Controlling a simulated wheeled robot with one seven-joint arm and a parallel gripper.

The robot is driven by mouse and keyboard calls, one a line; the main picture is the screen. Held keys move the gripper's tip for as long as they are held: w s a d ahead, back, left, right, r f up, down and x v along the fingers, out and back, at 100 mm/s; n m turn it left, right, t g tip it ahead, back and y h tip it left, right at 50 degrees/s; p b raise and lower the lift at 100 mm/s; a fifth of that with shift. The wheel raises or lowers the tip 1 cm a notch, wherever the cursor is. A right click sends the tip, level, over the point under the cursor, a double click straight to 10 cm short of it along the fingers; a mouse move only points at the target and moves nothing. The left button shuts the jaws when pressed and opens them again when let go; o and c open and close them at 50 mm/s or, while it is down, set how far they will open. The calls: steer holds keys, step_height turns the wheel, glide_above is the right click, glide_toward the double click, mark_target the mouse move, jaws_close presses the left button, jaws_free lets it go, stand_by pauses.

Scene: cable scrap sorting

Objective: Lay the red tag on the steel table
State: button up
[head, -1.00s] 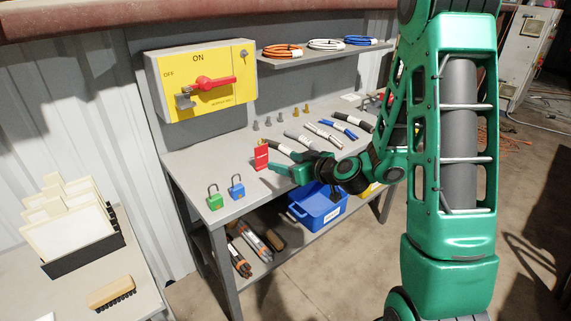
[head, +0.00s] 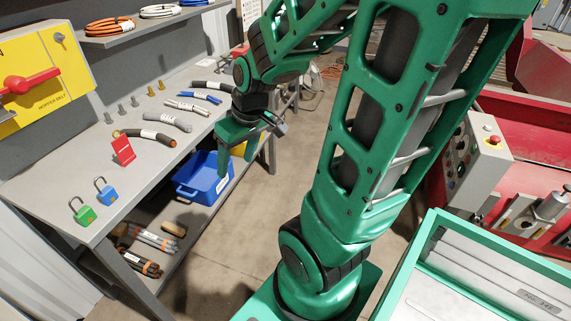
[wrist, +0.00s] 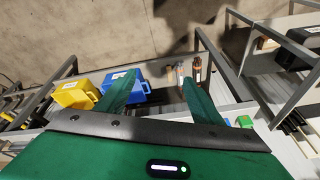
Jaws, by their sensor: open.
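The red tag (head: 123,151), with a white strip, is on the steel table (head: 57,176) in the head view. It is beside the front end of a dark cable; I cannot tell whether it lies flat or leans. My gripper (head: 236,166) is open and apart from the tag, to its right, past the table's front edge. The wrist view shows its two fingers spread with nothing between them (wrist: 158,77). The tag is not clearly visible in the wrist view.
Green (head: 84,212) and blue (head: 106,192) padlocks stand at the table's near left. Cable pieces (head: 167,120) lie behind the tag. A blue bin (head: 203,180) and cable bundles (head: 152,238) sit on the lower shelf. Red machinery (head: 530,175) stands at right.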

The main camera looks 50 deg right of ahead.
steer(key=s+d+r+m+g, duration=0.1)
steer(key=s+r+m+g, duration=0.1)
steer(key=s, duration=0.5)
steer(key=s+d+r+m+g, duration=0.1)
steer(key=s+d+r+m, duration=0.1)
steer(key=s+m, duration=0.2)
steer(key=s, duration=0.3)
steer(key=shift+s+r+g, duration=0.25)
steer(key=shift+s+g, duration=0.15)
